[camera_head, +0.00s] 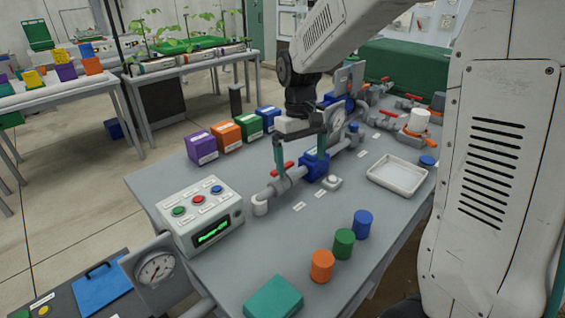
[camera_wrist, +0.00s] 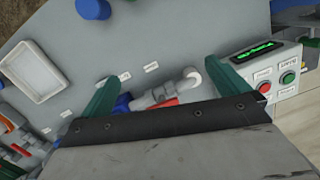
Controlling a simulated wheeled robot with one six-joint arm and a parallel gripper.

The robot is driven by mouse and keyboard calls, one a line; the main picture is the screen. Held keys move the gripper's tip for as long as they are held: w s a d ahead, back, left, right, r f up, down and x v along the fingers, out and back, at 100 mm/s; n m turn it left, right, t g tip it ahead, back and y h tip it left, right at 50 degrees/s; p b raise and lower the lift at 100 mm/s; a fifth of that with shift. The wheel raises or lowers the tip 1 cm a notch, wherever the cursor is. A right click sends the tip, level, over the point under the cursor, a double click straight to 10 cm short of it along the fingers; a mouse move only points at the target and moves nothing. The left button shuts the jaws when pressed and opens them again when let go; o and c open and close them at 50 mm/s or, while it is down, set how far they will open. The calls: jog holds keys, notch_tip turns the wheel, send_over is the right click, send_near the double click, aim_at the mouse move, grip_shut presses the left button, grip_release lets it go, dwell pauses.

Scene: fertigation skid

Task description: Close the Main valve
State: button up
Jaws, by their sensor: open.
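A valve with a red lever handle (camera_head: 282,169) sits on the grey pipe near its front end, beside a blue fitting (camera_head: 314,165). The lever lies roughly along the pipe. The valve labels are too small to read, so I cannot tell which is the Main valve. My gripper (camera_head: 300,155) is open above this valve and the blue fitting, its two green fingers apart and pointing down. In the wrist view, the red handle (camera_wrist: 164,103) shows between the fingers of my gripper (camera_wrist: 160,72), partly hidden by the gripper body. Nothing is held.
A control box (camera_head: 201,215) with coloured buttons stands at the table's left. Coloured boxes (camera_head: 226,135) line the back edge. More red-handled valves (camera_head: 411,97) sit farther along the piping. A white tray (camera_head: 398,175) and coloured cylinders (camera_head: 344,243) stand on the right. A gauge (camera_head: 337,122) stands near the gripper.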

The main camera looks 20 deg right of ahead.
jog(key=w+f, duration=0.1)
jog(key=w, duration=0.3)
jog(key=w+f+n+t, duration=0.1)
jog(key=w, duration=0.3)
jog(key=w+f+n, duration=0.1)
jog(key=w, duration=0.4)
jog(key=shift+d+t, duration=0.25)
jog(key=shift+t, duration=0.05)
jog(key=shift+r+n, duration=0.1)
jog(key=shift+n, duration=0.2)
notch_tip(320, 180, down, 8)
jog(key=shift+r, duration=0.15)
jog(key=c, duration=0.9)
